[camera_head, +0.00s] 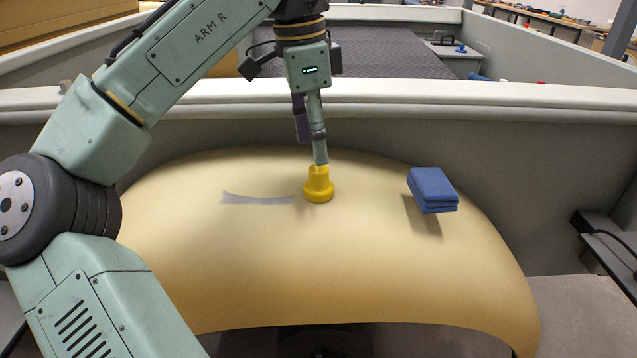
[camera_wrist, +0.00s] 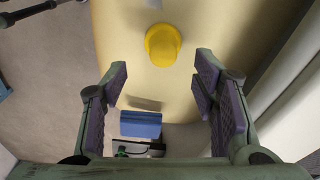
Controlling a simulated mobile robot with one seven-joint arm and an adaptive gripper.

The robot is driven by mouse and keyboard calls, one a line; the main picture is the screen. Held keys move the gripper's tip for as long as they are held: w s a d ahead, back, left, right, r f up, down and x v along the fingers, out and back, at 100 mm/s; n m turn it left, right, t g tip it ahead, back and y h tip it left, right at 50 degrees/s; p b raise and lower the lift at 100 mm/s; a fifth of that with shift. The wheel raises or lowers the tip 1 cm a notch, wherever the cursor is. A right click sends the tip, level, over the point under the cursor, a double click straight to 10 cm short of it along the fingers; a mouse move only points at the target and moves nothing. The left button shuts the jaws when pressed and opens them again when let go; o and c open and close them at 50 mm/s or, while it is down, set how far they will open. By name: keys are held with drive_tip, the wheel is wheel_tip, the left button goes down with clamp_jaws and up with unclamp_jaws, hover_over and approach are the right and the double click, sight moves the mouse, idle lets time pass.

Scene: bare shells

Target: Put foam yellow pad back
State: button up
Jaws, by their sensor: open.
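A yellow stepped, round piece (camera_head: 318,187), wider at its base and narrower on top, stands upright on the curved tan shell (camera_head: 240,270); it is the only small yellow thing I see. My gripper (camera_head: 313,152) points down above it, and in the head view one fingertip overlaps its top; I cannot tell whether they touch. In the wrist view my gripper (camera_wrist: 160,75) is open with its purple-padded fingers wide apart and nothing held. There the yellow piece (camera_wrist: 162,46) lies beyond the fingertips, not between the pads.
A blue block of stacked pads (camera_head: 433,190) sits on the shell's right side; it also shows in the wrist view (camera_wrist: 141,124). A pale grey strip (camera_head: 257,198) marks the shell left of the yellow piece. A light-topped wall (camera_head: 480,95) runs behind the shell.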

sight(319, 168)
drive_tip(key=shift+w+d+f, duration=0.15)
drive_tip(key=shift+f, duration=1.4)
drive_tip(key=shift+w+d+f, duration=0.1)
drive_tip(key=shift+d+f, duration=0.05)
drive_tip(key=shift+f, duration=1.4)
drive_tip(key=c, duration=1.1)
drive_tip(key=shift+r, duration=0.1)
drive_tip(key=shift+c, duration=0.6)
